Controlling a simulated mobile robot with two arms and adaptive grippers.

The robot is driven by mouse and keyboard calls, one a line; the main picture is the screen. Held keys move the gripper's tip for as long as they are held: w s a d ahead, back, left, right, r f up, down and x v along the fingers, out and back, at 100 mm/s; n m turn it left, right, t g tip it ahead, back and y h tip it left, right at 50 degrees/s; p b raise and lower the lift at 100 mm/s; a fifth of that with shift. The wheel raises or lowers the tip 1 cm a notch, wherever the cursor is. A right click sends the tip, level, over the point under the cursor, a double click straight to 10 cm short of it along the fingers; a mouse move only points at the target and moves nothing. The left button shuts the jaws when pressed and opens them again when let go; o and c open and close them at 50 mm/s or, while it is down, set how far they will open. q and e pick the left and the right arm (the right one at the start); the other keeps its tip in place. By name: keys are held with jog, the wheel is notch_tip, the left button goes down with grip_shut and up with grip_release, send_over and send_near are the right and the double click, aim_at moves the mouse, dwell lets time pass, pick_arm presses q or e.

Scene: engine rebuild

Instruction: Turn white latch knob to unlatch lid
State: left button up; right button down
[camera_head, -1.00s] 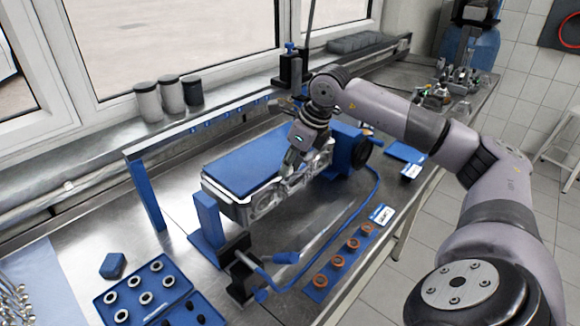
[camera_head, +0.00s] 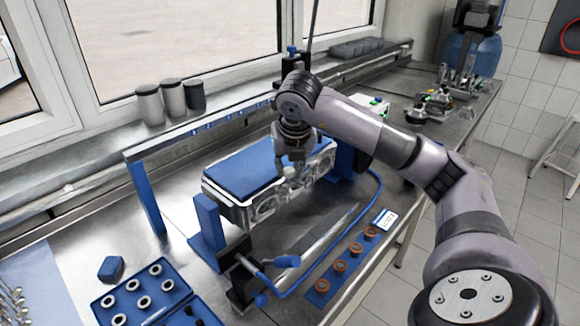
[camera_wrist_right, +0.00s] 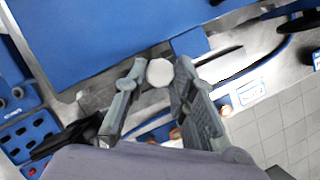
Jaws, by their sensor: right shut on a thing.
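The white latch knob (camera_wrist_right: 160,72) shows as a round white disc between the fingertips of my right gripper (camera_wrist_right: 158,78) in the right wrist view. The right gripper is closed on the knob, with one finger on each side of it. In the head view this gripper (camera_head: 292,166) points down at the front long edge of the blue lid (camera_head: 243,166). The lid lies flat on the grey metal engine block (camera_head: 265,205), and no gap under it is visible. It also fills the upper part of the wrist view (camera_wrist_right: 100,35). My left gripper is not in view.
The block sits in a blue stand (camera_head: 207,222) with a crank handle (camera_head: 285,261) at its front. A blue strip with copper-coloured rings (camera_head: 340,265) lies to the right. A blue tray of rings (camera_head: 143,300) is at the front left. Jars (camera_head: 172,97) stand by the window.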

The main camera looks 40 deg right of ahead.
jog(key=shift+m, duration=0.7)
jog(key=shift+g, duration=0.3)
jog(key=shift+h, duration=0.3)
jog(key=c, duration=1.3)
grip_release()
jog(key=shift+c, duration=0.2)
jog(key=v, duration=1.2)
